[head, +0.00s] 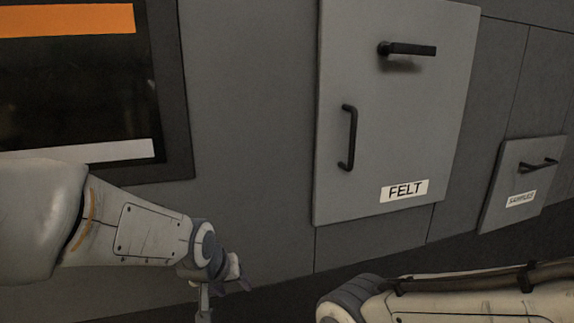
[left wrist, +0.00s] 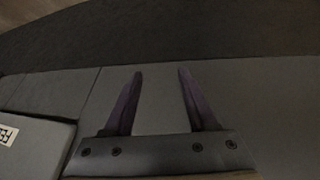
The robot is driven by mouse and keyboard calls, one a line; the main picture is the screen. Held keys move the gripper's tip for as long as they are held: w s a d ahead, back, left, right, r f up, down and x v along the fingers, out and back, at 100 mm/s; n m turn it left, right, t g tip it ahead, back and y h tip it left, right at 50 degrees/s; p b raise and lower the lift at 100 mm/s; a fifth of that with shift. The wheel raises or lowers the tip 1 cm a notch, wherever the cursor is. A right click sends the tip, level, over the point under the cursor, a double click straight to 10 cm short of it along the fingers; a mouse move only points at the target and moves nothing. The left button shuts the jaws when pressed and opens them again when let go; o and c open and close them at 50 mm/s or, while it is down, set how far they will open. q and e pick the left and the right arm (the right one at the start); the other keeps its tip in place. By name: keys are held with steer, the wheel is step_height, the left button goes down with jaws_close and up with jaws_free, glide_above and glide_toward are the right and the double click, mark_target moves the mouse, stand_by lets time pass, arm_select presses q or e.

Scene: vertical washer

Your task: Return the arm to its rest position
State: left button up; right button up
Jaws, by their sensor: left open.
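My left arm comes in from the left in the head view, and its gripper (head: 226,287) hangs low in front of the grey wall panels, partly cut off by the lower edge. In the left wrist view the left gripper (left wrist: 159,100) shows two dark fingers spread apart with nothing between them. Grey panelling and dark floor lie beyond them. My right arm crosses the lower right of the head view; its gripper is out of the picture.
A grey FELT door (head: 400,110) with a black lever and a vertical handle is closed. A smaller labelled door (head: 522,180) is at the right. A dark framed window (head: 75,90) is at upper left. Dark floor (head: 290,300) lies below the panels.

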arm_select(q)
steer(key=s+a+f+m+g+y, duration=0.1)
steer(key=s+a+f+m+g, duration=0.15)
steer(key=s+a+f, duration=0.6)
steer(key=s+d+r+m+g, duration=0.2)
steer(key=s+d+r+m, duration=0.15)
steer(key=s+d, duration=0.35)
steer(key=s+d+r+m+g, duration=0.2)
steer(key=s+d+r+m, duration=0.15)
steer(key=s+d, duration=0.45)
step_height(320, 180, up, 21)
steer(key=p, duration=2.2)
steer(key=shift+w+a+h, duration=0.15)
steer(key=shift+w+h, duration=0.1)
steer(key=shift+h, duration=0.05)
steer(key=shift+t, duration=0.25)
